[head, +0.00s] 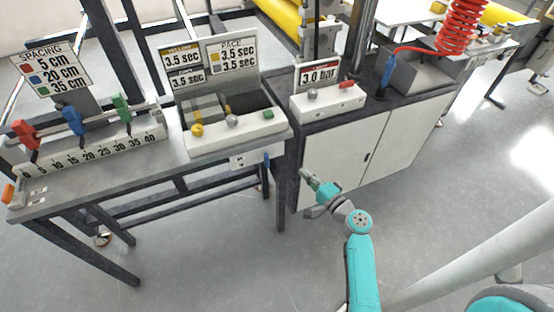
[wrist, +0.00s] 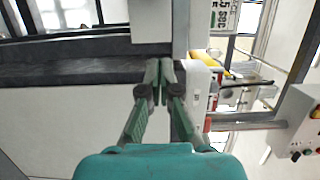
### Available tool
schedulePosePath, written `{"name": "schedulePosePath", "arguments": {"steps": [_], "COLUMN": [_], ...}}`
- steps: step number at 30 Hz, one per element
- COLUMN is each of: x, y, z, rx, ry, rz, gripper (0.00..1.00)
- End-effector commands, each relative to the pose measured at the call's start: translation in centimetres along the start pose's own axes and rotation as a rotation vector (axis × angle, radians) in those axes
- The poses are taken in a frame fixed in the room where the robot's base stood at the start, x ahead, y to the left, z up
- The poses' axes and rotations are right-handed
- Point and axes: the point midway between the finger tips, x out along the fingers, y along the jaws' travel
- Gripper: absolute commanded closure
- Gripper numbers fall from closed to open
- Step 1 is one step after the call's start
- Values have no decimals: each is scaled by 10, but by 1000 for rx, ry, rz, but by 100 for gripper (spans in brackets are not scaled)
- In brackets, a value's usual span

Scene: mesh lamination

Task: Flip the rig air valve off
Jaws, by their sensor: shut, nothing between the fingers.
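The likely rig air valve is a small red lever (head: 347,85) on the right end of a white box (head: 327,103) with a grey knob, below a "3.0 bar" sign (head: 318,74). My gripper (head: 306,175) is in front of the cabinet, lower than the box and apart from the lever. In the wrist view my gripper (wrist: 159,68) has its fingertips together with nothing between them. A red part (wrist: 207,124) shows right of the fingers in the wrist view; I cannot tell for certain that it is the lever.
A white cabinet (head: 345,160) stands under the box. A bench to its left carries a pace panel (head: 237,121) and a spacing scale with red, blue and green sliders (head: 121,107). A blue tool (head: 387,76) and red coiled hose (head: 462,28) are right. Floor in front is clear.

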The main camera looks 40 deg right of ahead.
Motion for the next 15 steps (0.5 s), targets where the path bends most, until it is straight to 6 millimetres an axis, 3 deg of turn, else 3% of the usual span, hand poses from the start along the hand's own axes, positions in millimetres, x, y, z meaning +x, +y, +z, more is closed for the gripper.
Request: {"name": "schedulePosePath", "arguments": {"steps": [7, 15], "x": [17, 66], "y": [-1, -1], "z": [1, 1], "rx": [-2, -2], "ry": [-3, -3], "rz": [-1, -1], "gripper": [100, 100]}}
